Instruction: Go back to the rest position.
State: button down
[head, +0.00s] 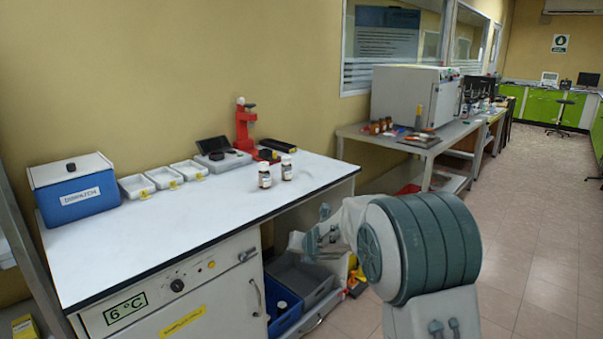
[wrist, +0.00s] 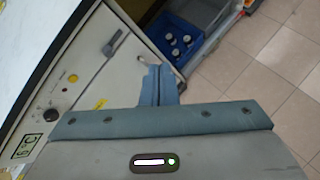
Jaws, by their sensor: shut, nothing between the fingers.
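My gripper (wrist: 158,84) is shut and empty in the wrist view, its blue-grey fingers together in front of the cabinet. In the head view my arm reaches in from the lower right, and its far end is beside the bench's right end, partly hidden by my own arm link. No object is held. Two small brown bottles with white caps, the left one (head: 264,175) and the right one (head: 287,168), stand upright on the white bench top (head: 215,215).
A blue box (head: 80,192), white trays (head: 163,177) and a red instrument (head: 244,128) stand along the wall. Below the bench are a cabinet (head: 215,295) and a blue crate (head: 285,312) with bottles, which also shows in the wrist view (wrist: 190,32). Floor on the right is clear.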

jog(key=s+d+r+m+g+h+p, duration=0.1)
jog(key=s+d+r+m+h+p, duration=0.4)
jog(key=s+d+r+m, duration=1.2)
jog(key=s+a+f+m+g+p, duration=0.1)
jog(key=s+m+g+p, duration=0.1)
jog(key=s+m, duration=0.7)
jog(key=s+f+m+g+y+p, duration=0.1)
jog(key=s+f+m+g, duration=0.1)
jog(key=s+m, duration=0.7)
jog(key=s+g, duration=0.1)
jog(key=s, duration=0.3)
jog(key=shift+s+a+f+m+g+y+p, duration=0.15)
jog(key=shift+a+f+m+g+y+p, duration=0.15)
jog(key=shift+a+g+p, duration=0.1)
jog(key=shift+d, duration=0.1)
